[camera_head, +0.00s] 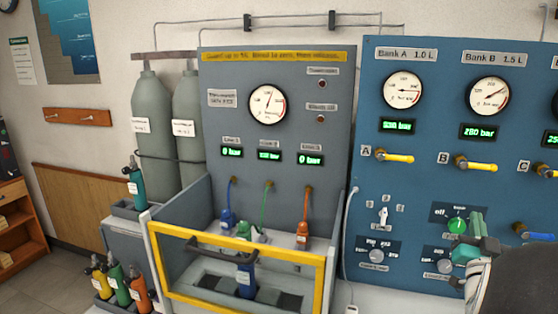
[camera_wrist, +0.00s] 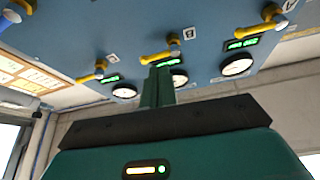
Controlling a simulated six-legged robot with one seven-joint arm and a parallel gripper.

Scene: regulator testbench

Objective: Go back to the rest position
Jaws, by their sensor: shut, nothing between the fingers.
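My gripper (camera_head: 476,222) is at the lower right of the head view, in front of the blue bank panel (camera_head: 430,180). It overlaps the area beside the green knob (camera_head: 457,226) marked "off"; I cannot tell how far it is from the panel. In the wrist view my gripper (camera_wrist: 158,85) points up the picture, its green fingers together and empty. Behind the fingers the panel (camera_wrist: 205,45) appears upside down, with yellow valve handles (camera_wrist: 160,57) and round gauges (camera_wrist: 237,67). The rest position is not marked in either view.
A grey test bench (camera_head: 335,120) with a yellow-framed guard (camera_head: 240,308) stands left of the panel. A blue cylinder (camera_head: 245,280) is inside it. Several small coloured cylinders (camera_head: 118,283) and two tall grey cylinders (camera_head: 152,105) stand further left. Floor shows at the lower left.

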